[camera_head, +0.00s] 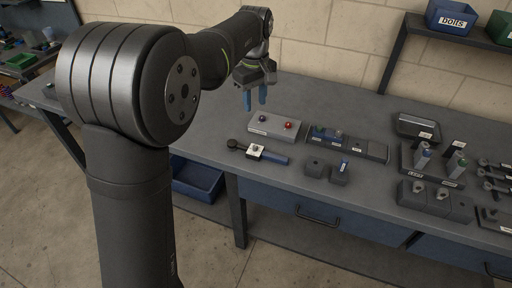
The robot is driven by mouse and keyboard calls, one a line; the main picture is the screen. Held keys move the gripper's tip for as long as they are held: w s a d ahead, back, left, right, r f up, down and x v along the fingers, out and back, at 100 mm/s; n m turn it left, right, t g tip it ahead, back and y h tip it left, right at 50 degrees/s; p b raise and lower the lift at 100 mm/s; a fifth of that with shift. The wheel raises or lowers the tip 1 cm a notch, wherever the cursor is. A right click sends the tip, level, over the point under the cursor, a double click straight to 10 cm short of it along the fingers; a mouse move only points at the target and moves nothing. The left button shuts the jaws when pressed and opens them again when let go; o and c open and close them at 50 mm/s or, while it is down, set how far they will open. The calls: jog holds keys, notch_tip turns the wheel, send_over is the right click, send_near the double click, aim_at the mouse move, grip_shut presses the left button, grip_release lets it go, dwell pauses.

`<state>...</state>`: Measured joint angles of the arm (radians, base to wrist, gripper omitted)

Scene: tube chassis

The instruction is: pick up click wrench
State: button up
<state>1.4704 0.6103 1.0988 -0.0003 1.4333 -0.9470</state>
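The click wrench (275,157), a dark ratchet-headed tool with a blue handle, appears to be the one lying on the grey bench near its front edge. Its round dark head points left, and a white piece with a small dark knob sits around the middle of its shaft. My gripper (255,98) is above and behind the wrench, over the back of the bench. Its two blue fingertips point down and stand apart with nothing between them. The gripper is open.
A light grey box (272,125) with red and blue knobs stands just behind the wrench. A dark tray (376,151) and small dark blocks (314,167) lie to its right. Holders and tools crowd the right side. A shelf (455,38) carries bins. The back left bench is clear.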

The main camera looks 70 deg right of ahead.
dwell(0.4)
jog(key=o, duration=0.8)
jog(key=n, duration=0.6)
send_over(258, 151)
jog(key=f, duration=1.4)
jog(key=shift+w+d+f, duration=0.15)
jog(key=shift+w, duration=0.05)
jog(key=shift+s+f, duration=0.2)
jog(key=shift+f, duration=2.45)
